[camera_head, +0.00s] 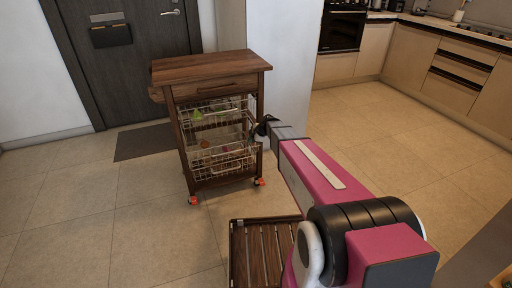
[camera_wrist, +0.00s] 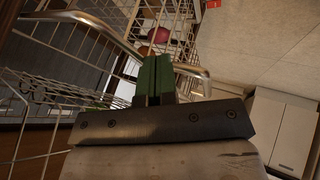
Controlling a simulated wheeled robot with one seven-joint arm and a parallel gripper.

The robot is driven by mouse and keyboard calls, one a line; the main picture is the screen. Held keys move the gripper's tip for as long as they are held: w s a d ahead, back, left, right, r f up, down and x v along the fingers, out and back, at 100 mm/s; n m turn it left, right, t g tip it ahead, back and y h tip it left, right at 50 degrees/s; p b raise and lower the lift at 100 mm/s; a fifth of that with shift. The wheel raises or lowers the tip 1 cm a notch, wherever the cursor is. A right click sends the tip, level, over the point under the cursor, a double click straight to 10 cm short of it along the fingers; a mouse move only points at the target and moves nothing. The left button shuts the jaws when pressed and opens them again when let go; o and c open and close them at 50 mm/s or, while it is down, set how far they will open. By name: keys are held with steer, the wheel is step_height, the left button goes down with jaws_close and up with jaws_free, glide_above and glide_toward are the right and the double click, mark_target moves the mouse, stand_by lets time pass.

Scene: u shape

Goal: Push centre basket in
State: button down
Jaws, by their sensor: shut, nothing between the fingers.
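The kitchen cart (camera_head: 211,63) has a wooden top, a drawer and wire baskets stacked in its open front. The upper basket (camera_head: 213,106) holds green items. A lower basket (camera_head: 222,160) stands out a little at the front. I cannot clearly tell where the centre basket's edges are between them. My gripper (camera_head: 262,126) is at the cart's right front side, partly hidden by my arm. In the wrist view its green fingers (camera_wrist: 155,77) are shut and empty. They overlap a silver basket rail (camera_wrist: 105,33); I cannot tell whether they touch it.
A slatted wooden rack (camera_head: 252,250) lies on the floor in front. The cart stands on orange-marked casters (camera_head: 193,200) near a white wall (camera_head: 278,70). A dark door (camera_head: 125,55) and mat (camera_head: 145,141) are behind left. The tiled floor left is clear.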

steer(key=shift+w+a, duration=0.2)
steer(key=shift+w, duration=0.5)
steer(key=shift+w+a, duration=0.2)
steer(key=shift+w, duration=0.55)
steer(key=shift+w+a, duration=0.2)
steer(key=shift+w, duration=0.5)
steer(key=shift+s, duration=0.1)
